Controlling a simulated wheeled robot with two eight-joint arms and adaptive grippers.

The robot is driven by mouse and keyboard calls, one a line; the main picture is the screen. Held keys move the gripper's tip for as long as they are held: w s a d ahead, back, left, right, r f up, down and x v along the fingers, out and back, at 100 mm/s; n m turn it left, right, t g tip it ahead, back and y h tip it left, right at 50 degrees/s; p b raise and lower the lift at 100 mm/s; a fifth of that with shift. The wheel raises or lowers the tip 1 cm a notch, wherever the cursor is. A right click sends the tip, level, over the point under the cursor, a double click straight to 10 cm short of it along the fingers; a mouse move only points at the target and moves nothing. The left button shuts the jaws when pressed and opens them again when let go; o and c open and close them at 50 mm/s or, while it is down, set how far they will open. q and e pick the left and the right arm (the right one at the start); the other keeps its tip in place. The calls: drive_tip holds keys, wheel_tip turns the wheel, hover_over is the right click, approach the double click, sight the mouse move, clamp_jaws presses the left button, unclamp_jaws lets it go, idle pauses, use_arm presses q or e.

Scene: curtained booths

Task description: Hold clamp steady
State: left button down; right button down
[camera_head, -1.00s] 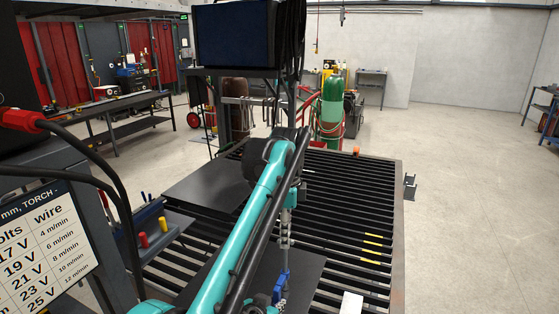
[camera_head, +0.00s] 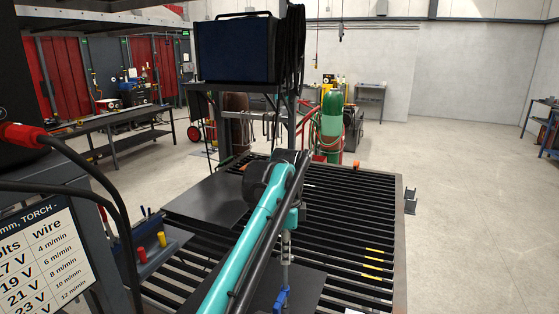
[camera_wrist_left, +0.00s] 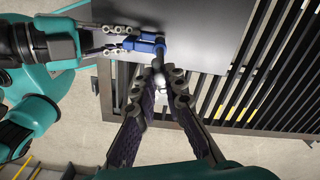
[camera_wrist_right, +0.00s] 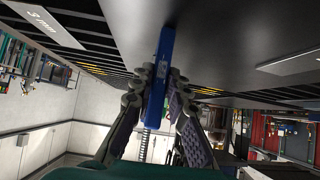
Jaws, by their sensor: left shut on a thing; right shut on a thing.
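My right gripper (camera_wrist_left: 116,41) comes in from the left there, shut on the blue body. In the right wrist view the blue bar (camera_wrist_right: 158,85) lies between its fingers. The screw's contact with the plate is hidden.
The slatted table (camera_head: 398,230) has free slats on the right, with yellow marks. A blue welding machine (camera_head: 236,48) stands behind it. A settings board (camera_head: 38,262) and cables are at left. Gas cylinders (camera_head: 331,115) stand beyond. Open floor lies to the right.

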use_arm(q)
drive_tip(key=n, duration=0.9)
drive_tip(key=shift+n, duration=1.1)
drive_tip(key=n, duration=0.8)
drive_tip(key=shift+d, duration=0.1)
drive_tip(key=n, duration=0.4)
